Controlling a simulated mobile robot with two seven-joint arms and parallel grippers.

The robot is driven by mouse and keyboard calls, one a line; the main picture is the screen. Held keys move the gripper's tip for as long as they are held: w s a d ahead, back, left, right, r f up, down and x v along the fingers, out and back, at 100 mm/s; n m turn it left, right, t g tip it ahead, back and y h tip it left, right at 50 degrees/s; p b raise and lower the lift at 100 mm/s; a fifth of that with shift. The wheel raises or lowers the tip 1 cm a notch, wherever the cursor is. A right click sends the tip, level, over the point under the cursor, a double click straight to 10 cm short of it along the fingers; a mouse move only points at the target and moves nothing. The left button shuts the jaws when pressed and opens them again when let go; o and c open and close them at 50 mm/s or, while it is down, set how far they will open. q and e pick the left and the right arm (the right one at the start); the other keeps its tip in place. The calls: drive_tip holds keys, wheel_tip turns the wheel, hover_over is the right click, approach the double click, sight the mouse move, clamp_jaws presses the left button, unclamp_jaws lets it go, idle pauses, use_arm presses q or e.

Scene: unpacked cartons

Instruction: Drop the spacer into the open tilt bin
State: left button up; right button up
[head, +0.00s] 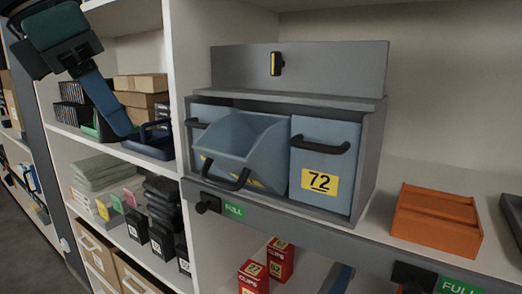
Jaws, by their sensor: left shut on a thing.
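My left gripper (80,62) is at the upper left, in front of the left shelf bay. It is shut on a long flat blue piece (103,102), which I take to be the spacer; it hangs down and to the right. The open tilt bin (238,140) is blue-grey and tips forward out of a grey cabinet, with a dark handle on its front. Its inside looks empty as far as I can see. The held piece is left of the bin and apart from it. My right gripper is not in view.
A shut bin labelled 72 (319,168) is right of the open one. A grey cabinet (368,165) frames them. A white upright (180,60) stands between the piece and the bin. An orange box (436,222) sits at right; several cartons (141,83) fill the left shelf.

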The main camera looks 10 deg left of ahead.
use_arm(q)
drive_tip(key=w+d+f+p, duration=0.1)
drive_tip(key=w+d, duration=0.2)
drive_tip(key=w, duration=0.1)
drive_tip(key=w+d+f+p, duration=0.1)
drive_tip(key=w+d, duration=0.3)
drive_tip(key=w, duration=0.1)
drive_tip(key=w+d, duration=0.4)
drive_tip(key=w, duration=0.1)
drive_tip(key=shift+f+p, duration=0.4)
drive_tip(key=shift+f, duration=0.3)
drive_tip(key=shift+s, duration=0.1)
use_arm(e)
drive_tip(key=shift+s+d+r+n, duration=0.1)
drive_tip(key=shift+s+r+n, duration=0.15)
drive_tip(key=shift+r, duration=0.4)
use_arm(q)
drive_tip(key=shift+f, duration=0.2)
drive_tip(key=shift+f+b, duration=0.4)
drive_tip(key=shift+b, duration=0.05)
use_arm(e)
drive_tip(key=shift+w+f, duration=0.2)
